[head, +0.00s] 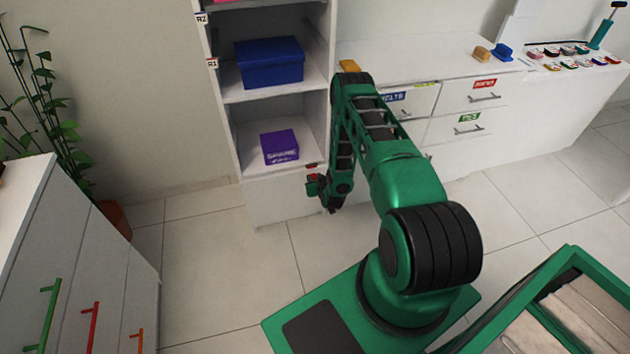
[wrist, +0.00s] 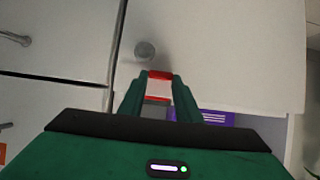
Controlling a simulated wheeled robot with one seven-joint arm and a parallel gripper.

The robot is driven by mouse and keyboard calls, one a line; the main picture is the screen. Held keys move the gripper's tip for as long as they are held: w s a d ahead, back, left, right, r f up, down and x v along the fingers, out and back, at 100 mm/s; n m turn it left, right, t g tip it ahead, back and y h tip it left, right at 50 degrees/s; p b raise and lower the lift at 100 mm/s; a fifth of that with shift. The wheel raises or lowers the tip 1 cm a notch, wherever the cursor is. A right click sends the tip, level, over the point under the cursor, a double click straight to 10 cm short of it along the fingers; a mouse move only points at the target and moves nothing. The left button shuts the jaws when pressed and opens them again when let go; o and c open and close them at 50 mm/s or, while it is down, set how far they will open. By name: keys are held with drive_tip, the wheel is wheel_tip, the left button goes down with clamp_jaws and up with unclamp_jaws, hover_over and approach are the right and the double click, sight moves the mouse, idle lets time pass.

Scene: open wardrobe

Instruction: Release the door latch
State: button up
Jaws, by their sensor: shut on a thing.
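The door latch (wrist: 160,75) shows in the wrist view as a small red piece with a paler middle, at the edge of a white door panel (wrist: 225,50). My gripper (wrist: 157,88) has its green fingers on either side of the latch and is shut on it. A round grey knob (wrist: 145,50) sits on the white panel just beyond the fingertips. In the head view my gripper (head: 315,184) is low at the right front of the white wardrobe, by the panel under the purple box. A bit of red shows there; the fingers partly hide the latch.
A purple box (head: 280,147) stands on the lower shelf, with a blue box (head: 269,63) above it. A white drawer unit (head: 475,95) stands to the right. A cabinet with coloured handles (head: 70,270) is at the left. The tiled floor (head: 225,270) between is clear.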

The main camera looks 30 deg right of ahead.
sight(314, 177)
wheel_tip(314, 177, up, 3)
drive_tip(key=g+y, duration=0.1)
drive_tip(key=g, duration=0.3)
drive_tip(key=shift+f+g, duration=0.15)
drive_tip(key=shift+g, duration=0.25)
drive_tip(key=shift+w+d+r+g+y, duration=0.15)
drive_tip(key=shift+r+g+y, duration=0.3)
drive_tip(key=shift+g, duration=0.6)
drive_tip(key=shift+w+r+g+y, duration=0.2)
drive_tip(key=shift+r+g+y, duration=0.2)
drive_tip(key=shift+g, duration=0.65)
drive_tip(key=o, duration=1.1)
drive_tip(key=shift+c, duration=0.2)
drive_tip(key=v, duration=1)
drive_tip(key=shift+r, duration=0.45)
drive_tip(key=shift+w, duration=0.1)
